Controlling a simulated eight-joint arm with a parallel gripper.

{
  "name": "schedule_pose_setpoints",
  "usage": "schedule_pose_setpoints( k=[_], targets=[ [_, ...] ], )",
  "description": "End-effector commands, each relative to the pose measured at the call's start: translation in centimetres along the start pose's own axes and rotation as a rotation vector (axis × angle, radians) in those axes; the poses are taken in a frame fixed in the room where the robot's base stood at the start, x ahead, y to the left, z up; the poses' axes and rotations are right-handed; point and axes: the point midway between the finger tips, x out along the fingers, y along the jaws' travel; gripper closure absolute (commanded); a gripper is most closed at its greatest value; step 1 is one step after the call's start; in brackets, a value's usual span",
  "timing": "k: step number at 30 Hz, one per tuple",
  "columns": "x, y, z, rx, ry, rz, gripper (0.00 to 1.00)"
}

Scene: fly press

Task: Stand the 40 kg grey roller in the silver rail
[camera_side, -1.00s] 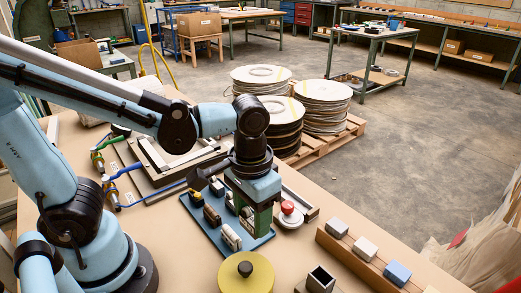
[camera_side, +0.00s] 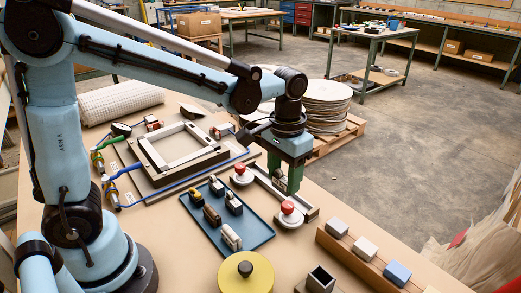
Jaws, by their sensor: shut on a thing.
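My gripper (camera_side: 287,188) points straight down at the long metal rail (camera_side: 264,181) behind the two red buttons. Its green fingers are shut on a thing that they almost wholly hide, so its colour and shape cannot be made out. The fingertips are low over the right part of the rail. I cannot tell whether the held thing touches the rail. The blue tray (camera_side: 258,240) in front left of the gripper holds several small dark and pale pieces. No piece there is clearly the grey roller.
Red-topped buttons (camera_side: 239,173) and (camera_side: 289,209) stand close in front of the rail. A silver square frame (camera_side: 158,158) lies to the left. A yellow disc (camera_side: 236,275) and a wooden rack (camera_side: 345,257) with blocks are nearer. Bare tabletop lies right of the rail.

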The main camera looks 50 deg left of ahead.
Motion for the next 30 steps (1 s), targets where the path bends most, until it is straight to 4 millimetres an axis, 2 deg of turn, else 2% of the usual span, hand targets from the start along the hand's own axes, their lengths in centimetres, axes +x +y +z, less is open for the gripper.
schedule_pose_setpoints(
  k=[1,6,12,16,30],
  targets=[
    [0.5,-1.4,-1.4,-0.009,0.0,0.0,0.74],
    [2.0,-5.1,-4.4,-0.006,0.0,0.0,0.74],
    [3.1,-7.7,-6.0,-0.001,0.0,0.0,0.74],
    [3.6,-8.3,-6.3,0.0,0.0,0.0,0.74],
    [6.6,-8.2,-6.3,0.001,0.0,0.0,0.74]
  ],
)
